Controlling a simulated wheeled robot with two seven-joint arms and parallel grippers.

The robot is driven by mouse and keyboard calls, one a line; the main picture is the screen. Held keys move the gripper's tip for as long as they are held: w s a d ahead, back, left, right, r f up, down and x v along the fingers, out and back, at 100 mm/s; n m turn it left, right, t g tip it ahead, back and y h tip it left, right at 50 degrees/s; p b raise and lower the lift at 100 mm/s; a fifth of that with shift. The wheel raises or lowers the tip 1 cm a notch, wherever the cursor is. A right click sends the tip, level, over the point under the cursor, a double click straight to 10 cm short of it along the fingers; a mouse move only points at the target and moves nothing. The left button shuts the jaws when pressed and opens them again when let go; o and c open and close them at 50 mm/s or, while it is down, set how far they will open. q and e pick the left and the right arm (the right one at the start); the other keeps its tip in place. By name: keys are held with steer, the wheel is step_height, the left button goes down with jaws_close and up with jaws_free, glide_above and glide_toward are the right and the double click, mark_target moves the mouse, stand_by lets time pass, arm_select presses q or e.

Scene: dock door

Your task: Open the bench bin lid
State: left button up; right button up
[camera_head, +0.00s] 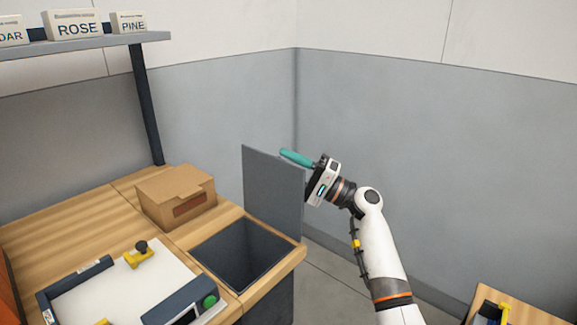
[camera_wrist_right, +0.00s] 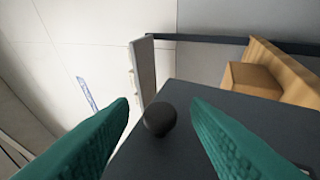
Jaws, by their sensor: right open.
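The bench bin (camera_head: 240,252) is a dark square opening set in the right end of the wooden bench. Its grey lid (camera_head: 272,192) stands upright at the bin's far right side, so the bin is open and looks empty. In the right wrist view the lid (camera_wrist_right: 225,125) is a dark panel with a round black knob (camera_wrist_right: 160,119). My right gripper (camera_head: 283,153) is beside the top right of the lid. Its teal fingers (camera_wrist_right: 160,135) are spread apart on either side of the knob, not closed on it. My left gripper is not in view.
A cardboard box (camera_head: 176,197) stands on the bench left of the bin. A white board with a yellow clamp (camera_head: 138,256) lies in front. A shelf (camera_head: 75,45) with labelled boxes is above. Another wooden surface (camera_head: 520,306) is at bottom right. Walls close off the back.

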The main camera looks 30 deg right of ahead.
step_height(320, 180, up, 10)
stand_by(0.5)
stand_by(0.5)
